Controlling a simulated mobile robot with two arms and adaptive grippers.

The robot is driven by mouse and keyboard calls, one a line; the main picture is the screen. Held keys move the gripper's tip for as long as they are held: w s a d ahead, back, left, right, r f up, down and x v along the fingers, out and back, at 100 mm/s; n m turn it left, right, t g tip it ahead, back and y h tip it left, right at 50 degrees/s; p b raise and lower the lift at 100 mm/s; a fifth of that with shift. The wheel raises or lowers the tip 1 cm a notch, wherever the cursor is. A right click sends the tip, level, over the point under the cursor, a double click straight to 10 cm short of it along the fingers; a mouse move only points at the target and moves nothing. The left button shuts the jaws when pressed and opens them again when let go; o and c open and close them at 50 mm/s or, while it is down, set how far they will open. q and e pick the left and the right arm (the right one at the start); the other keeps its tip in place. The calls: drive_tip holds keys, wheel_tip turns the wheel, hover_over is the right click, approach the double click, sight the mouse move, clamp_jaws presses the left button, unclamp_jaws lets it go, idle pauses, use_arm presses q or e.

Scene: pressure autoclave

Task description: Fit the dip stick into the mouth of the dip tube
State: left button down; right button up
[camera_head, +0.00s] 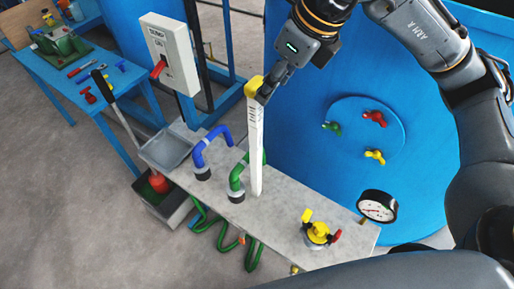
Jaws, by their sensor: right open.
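The dip stick (255,145) is a long white graduated strip with a yellow head (253,86). It stands nearly upright over the grey bench, just right of the green bent pipe (238,172). My right gripper (264,92) is at the yellow head, with its fingers open around or beside it; contact is unclear. The stick's lower end shows against the bench top; I cannot tell whether it touches or enters anything. The mouth of the dip tube cannot be clearly made out. My left gripper is not in view.
The grey bench (285,215) carries a blue bent pipe (208,147), a yellow valve (318,233) with a red handle, and a gauge (377,206). A blue tank (310,165) stands behind. A control box (170,52) and a blue tool table (75,85) are at left.

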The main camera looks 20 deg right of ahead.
sight(255, 103)
drive_tip(key=p+x, duration=0.1)
drive_tip(key=x, duration=0.2)
drive_tip(key=a+p+x, duration=0.1)
drive_tip(key=p+x, duration=0.1)
drive_tip(key=x, duration=0.1)
drive_tip(key=shift+w+a+f, duration=0.1)
drive_tip(key=shift+w+a, duration=0.05)
drive_tip(key=shift+w, duration=0.15)
drive_tip(key=shift+w+a+f, duration=0.1)
drive_tip(key=shift+w+f, duration=0.05)
drive_tip(key=shift+f, duration=0.25)
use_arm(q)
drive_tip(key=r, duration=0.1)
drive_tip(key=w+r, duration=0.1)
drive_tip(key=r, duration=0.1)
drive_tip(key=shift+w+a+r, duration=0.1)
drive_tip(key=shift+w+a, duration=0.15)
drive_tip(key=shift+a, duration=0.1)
use_arm(e)
drive_tip(key=shift+c, duration=0.4)
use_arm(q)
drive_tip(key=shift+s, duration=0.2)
use_arm(e)
clamp_jaws()
